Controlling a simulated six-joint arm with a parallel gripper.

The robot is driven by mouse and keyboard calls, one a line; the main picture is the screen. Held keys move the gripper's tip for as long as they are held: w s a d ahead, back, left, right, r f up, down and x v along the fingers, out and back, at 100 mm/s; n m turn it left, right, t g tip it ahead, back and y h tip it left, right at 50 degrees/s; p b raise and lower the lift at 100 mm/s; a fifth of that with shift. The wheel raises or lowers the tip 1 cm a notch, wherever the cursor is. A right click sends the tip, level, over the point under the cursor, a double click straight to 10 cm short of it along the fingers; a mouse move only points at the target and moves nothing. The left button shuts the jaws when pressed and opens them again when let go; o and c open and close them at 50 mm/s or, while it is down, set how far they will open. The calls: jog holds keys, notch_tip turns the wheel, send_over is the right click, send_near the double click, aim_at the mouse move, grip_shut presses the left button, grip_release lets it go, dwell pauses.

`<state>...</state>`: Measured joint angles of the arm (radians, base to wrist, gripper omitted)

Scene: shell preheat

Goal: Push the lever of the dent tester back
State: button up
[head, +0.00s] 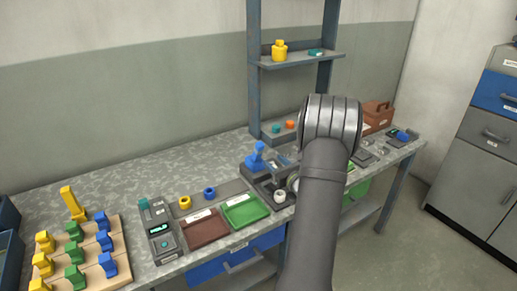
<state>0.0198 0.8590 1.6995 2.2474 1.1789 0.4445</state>
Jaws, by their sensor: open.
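A dark device with an upright blue handle (257,156) stands mid-bench, left of my arm; it may be the dent tester. My arm covers part of its right side. A grey device with a lit display (160,232) and a teal part (144,204) at its back stands further left; I cannot tell for sure which of the two is the tester. A small white round piece (280,196) sits in front of the blue-handled device. My arm rises through the right middle of the head view, and its end with my gripper is hidden.
A brown tray (204,232) and green tray (246,213) lie on the bench. A wooden board (115,262) with coloured blocks is at left. A shelf unit (254,90) stands behind. A brown box (378,112) is at right. The back left bench (110,185) is clear.

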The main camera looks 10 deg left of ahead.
aim_at(261, 150)
jog(key=x, duration=1.2)
jog(key=shift+f, duration=0.1)
jog(key=shift+c, duration=0.2)
grip_shut()
